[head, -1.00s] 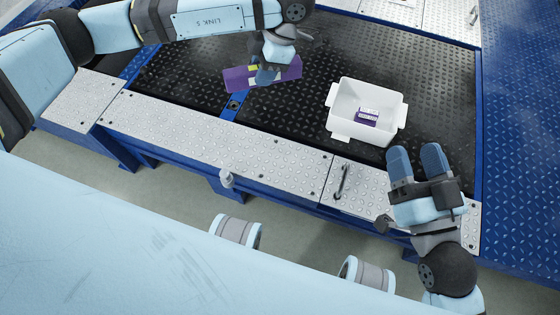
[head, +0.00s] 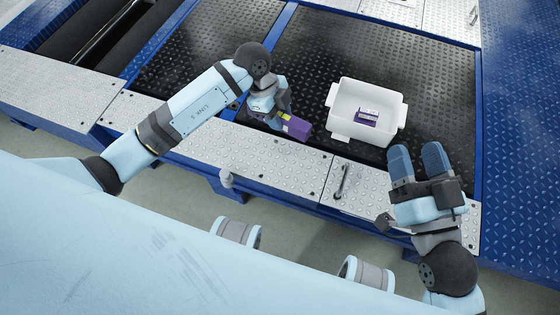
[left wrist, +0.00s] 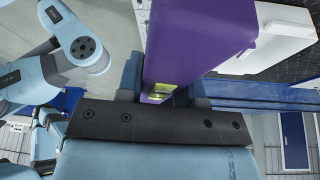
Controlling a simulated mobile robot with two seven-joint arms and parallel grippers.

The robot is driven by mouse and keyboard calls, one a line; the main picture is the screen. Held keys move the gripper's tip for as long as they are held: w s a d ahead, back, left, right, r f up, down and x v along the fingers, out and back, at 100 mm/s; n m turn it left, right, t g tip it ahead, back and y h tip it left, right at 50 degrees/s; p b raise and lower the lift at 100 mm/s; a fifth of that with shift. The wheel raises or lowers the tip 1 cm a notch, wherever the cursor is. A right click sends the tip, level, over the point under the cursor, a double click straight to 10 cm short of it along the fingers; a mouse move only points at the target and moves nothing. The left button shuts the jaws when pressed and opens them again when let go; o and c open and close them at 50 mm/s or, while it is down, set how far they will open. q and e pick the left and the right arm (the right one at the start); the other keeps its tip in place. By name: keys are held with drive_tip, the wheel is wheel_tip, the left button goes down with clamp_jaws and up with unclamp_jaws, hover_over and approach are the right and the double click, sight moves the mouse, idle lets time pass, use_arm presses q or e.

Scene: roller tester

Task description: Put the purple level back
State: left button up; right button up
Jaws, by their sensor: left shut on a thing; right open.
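The purple level (head: 298,127) is held by my left gripper (head: 278,118), which is shut on it, left of the white bin. In the head view part of the level is hidden behind the gripper. In the left wrist view the purple level (left wrist: 190,50) fills the upper middle, with its yellow-green vial (left wrist: 163,88) near the fingers. A white bin (head: 340,131) stands on the black plate; a small purple-and-white item (head: 367,117) lies inside it. My right gripper (head: 418,160) is open and empty, in front of the bin at the right.
Black treadplate (head: 420,60) lies around the bin, with free room behind it. A silver plate edge (head: 250,150) with a handle (head: 343,182) and a small post (head: 227,179) runs along the front. Blue treadplate (head: 520,120) is at the right.

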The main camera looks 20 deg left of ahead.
use_arm(q)
drive_tip(key=shift+s+d+f+n+t, duration=0.2)
drive_tip(key=shift+f+n+t, duration=0.3)
drive_tip(key=shift+n, duration=0.4)
drive_tip(key=b, duration=0.7)
hover_over(284, 164)
drive_tip(key=a, duration=0.1)
drive_tip(key=f, duration=1.5)
drive_tip(key=shift+a+f, duration=0.1)
drive_tip(key=shift+a, duration=0.1)
wheel_tip(284, 164, down, 4)
drive_tip(key=shift+f+b, duration=0.25)
drive_tip(key=shift+b, duration=0.7)
drive_tip(key=shift+f, duration=0.25)
drive_tip(key=shift+r, duration=0.1)
use_arm(e)
wheel_tip(284, 164, down, 9)
drive_tip(key=w+n+g, duration=0.1)
drive_tip(key=n+g, duration=0.1)
drive_tip(key=shift+w+r+n+g, duration=0.15)
drive_tip(key=shift+w+n+g, duration=0.15)
use_arm(q)
drive_tip(key=o, duration=1)
drive_tip(key=shift+o, duration=0.2)
